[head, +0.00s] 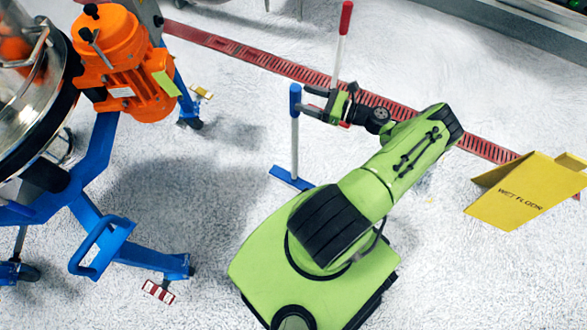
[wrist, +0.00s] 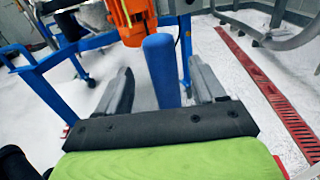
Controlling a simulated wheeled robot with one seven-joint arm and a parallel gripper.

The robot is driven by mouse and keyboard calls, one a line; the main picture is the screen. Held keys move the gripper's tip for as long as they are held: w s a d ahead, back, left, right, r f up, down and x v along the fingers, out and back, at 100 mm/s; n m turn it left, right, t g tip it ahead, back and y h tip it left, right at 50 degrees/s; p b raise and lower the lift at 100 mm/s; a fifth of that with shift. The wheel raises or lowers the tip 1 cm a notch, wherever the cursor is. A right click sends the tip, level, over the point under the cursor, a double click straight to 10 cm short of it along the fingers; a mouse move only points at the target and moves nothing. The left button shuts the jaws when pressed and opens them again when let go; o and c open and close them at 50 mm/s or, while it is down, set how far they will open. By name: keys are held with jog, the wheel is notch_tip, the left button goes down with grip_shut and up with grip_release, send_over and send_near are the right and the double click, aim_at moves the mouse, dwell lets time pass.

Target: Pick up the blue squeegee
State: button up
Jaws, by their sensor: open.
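The blue squeegee stands upright on the floor in the head view, with a blue handle (head: 295,98), a grey pole and a flat blue foot (head: 290,178). My gripper (head: 308,100) is level with the handle and points left at it. In the wrist view the blue handle (wrist: 162,72) stands between the two grey fingers of my open gripper (wrist: 159,66), with a gap visible on each side. The handle's lower end is hidden behind the dark gripper body. I cannot tell how deep between the fingers it sits.
A blue-framed machine (head: 95,165) with an orange motor (head: 125,62) stands left. A red-handled pole (head: 346,18) rises behind my gripper. A red floor grate (head: 235,50) crosses the floor. A yellow wet floor sign (head: 525,190) lies right. Floor between machine and squeegee is clear.

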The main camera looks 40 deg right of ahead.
jog(key=b+x, duration=0.1)
jog(key=x, duration=0.5)
jog(key=shift+w, duration=0.3)
grip_shut()
jog(key=shift+r, duration=0.1)
